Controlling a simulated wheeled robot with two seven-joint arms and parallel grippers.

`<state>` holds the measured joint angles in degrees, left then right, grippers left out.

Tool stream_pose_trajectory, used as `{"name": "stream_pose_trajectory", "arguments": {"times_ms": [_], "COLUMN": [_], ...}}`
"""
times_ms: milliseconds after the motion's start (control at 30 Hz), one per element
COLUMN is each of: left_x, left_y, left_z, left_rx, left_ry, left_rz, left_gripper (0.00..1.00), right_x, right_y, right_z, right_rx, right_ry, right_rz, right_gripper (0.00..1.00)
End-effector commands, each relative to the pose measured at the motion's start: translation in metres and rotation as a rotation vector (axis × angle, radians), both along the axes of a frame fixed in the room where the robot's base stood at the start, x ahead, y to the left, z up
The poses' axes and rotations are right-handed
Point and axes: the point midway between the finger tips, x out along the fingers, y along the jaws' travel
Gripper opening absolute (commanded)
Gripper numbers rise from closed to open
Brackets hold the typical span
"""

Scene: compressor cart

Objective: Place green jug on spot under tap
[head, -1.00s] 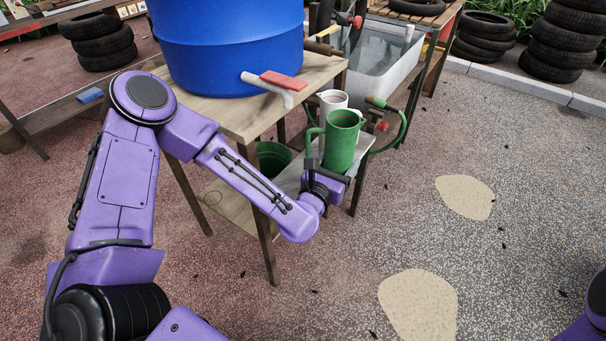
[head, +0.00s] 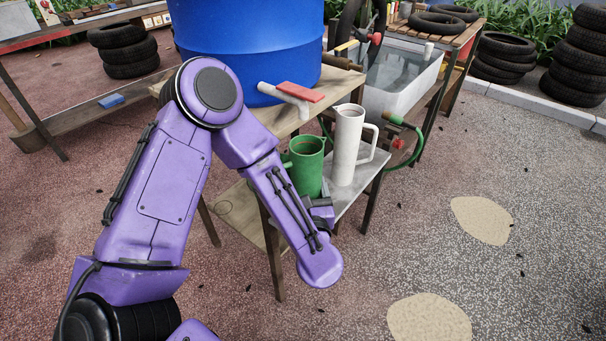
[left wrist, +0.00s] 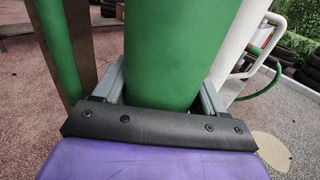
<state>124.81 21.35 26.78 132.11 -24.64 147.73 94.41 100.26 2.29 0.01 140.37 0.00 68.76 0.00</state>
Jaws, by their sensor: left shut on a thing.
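The green jug (head: 309,168) is upright, left of a tall white jug (head: 347,146) that stands on a grey shelf (head: 357,188). My left gripper (head: 319,207) is shut on the green jug's lower body. The left wrist view shows the green jug (left wrist: 176,48) between the fingers (left wrist: 162,88), with its handle (left wrist: 57,42) on the left. Whether the jug's base touches anything is hidden. The tap, a white spout (head: 282,97) with a red handle (head: 301,92), sticks out above and behind the jug. A faint round outline (head: 222,207) shows on the low wooden shelf.
A blue barrel (head: 245,45) stands on the wooden table (head: 272,116) beside the tap. A table leg (head: 270,250) rises close to my left forearm. A green hose (head: 407,165) hangs right of the white jug. A clear water tub (head: 400,75) stands behind.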

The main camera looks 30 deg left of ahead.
Motion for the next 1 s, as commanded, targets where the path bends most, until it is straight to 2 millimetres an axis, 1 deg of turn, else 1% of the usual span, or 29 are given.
{"name": "stream_pose_trajectory", "arguments": {"times_ms": [33, 67, 233, 367, 400, 433, 500, 733, 867, 900, 933, 967, 1000], "left_x": [0.009, 0.013, 0.029, 0.049, 0.052, 0.052, 0.051, 0.051, 0.051, 0.051, 0.051, 0.051, 0.051], "left_y": [0.008, 0.012, 0.025, 0.043, 0.044, 0.043, 0.043, 0.042, 0.042, 0.042, 0.042, 0.042, 0.042], "left_z": [0.001, 0.001, 0.000, 0.001, -0.004, -0.010, -0.015, -0.015, -0.020, -0.019, -0.019, -0.019, -0.019], "left_rx": [-0.002, -0.002, -0.001, -0.002, 0.000, 0.002, 0.002, 0.000, 0.000, 0.001, 0.001, 0.001, 0.000], "left_ry": [-0.002, -0.001, -0.001, -0.003, 0.001, 0.003, 0.001, -0.001, -0.001, -0.001, -0.001, -0.001, 0.000], "left_rz": [0.005, 0.005, 0.001, 0.003, -0.001, -0.004, -0.004, -0.003, -0.003, -0.003, -0.003, -0.003, -0.003], "left_gripper": [0.34, 0.34, 0.34, 0.34, 0.34, 0.34, 0.34, 0.34, 0.34, 0.81, 0.90, 0.96, 0.96], "right_x": [0.000, 0.000, 0.000, 0.000, 0.000, 0.000, 0.000, 0.000, 0.000, 0.000, 0.000, 0.000, 0.000], "right_y": [0.000, 0.000, 0.000, 0.000, 0.000, 0.000, 0.000, 0.000, 0.000, 0.000, 0.000, 0.000, 0.000], "right_z": [0.003, 0.003, 0.004, 0.007, 0.006, 0.004, 0.004, 0.004, -0.001, 0.001, 0.001, 0.001, 0.001], "right_rx": [0.000, 0.000, 0.000, 0.000, 0.000, 0.000, 0.000, 0.000, 0.000, 0.000, 0.000, 0.000, 0.000], "right_ry": [0.000, 0.000, 0.000, 0.000, 0.000, 0.000, 0.000, 0.000, 0.000, 0.000, 0.000, 0.000, 0.000], "right_rz": [0.000, 0.000, 0.000, 0.000, 0.000, 0.000, 0.000, 0.000, 0.000, 0.000, 0.000, 0.000, 0.000], "right_gripper": [0.43, 0.43, 0.43, 0.43, 0.43, 0.43, 0.43, 0.43, 0.43, 0.43, 0.43, 0.43, 0.43]}}
